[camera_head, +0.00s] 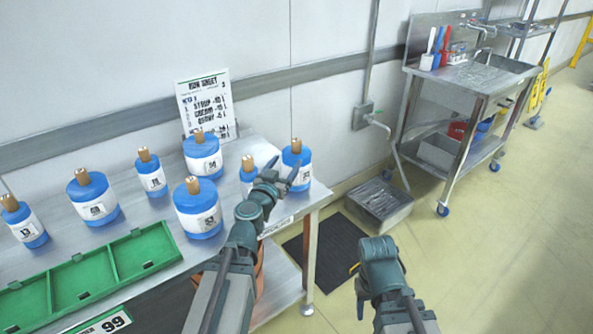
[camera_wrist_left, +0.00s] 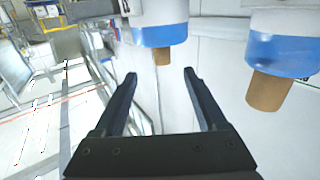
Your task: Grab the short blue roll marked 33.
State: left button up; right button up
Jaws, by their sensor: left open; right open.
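Several blue rolls with white labels and tan cores stand on the metal table (camera_head: 151,211). A roll at the right end (camera_head: 304,178) and a shorter one left of it (camera_head: 247,174) are partly covered by my left gripper (camera_head: 284,170); their numbers are unreadable. I cannot tell which roll is 33. My left gripper is open and empty, close in front of these rolls. The left wrist view shows its open jaws (camera_wrist_left: 160,78), with one roll (camera_wrist_left: 160,33) beyond the tips and another (camera_wrist_left: 283,55) at the right. My right gripper (camera_head: 360,300) is low, clear of the table, its fingers barely visible.
A green divided tray (camera_head: 78,256) lies at the table's front left, with a tag reading 99. Rolls stand close together left of my gripper. A sign (camera_head: 206,103) stands behind them. A sink cart (camera_head: 470,78) and a grey step (camera_head: 379,206) are at the right.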

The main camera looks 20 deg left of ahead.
aim_at(296, 147)
pick_arm(q)
jog(key=w, duration=0.8)
jog(key=shift+w+d, duration=0.3)
jog(key=shift+w+f, duration=0.1)
jog(key=shift+w, duration=2.55)
jog(key=shift+s, duration=0.1)
jog(key=shift+c, duration=0.2)
grip_shut()
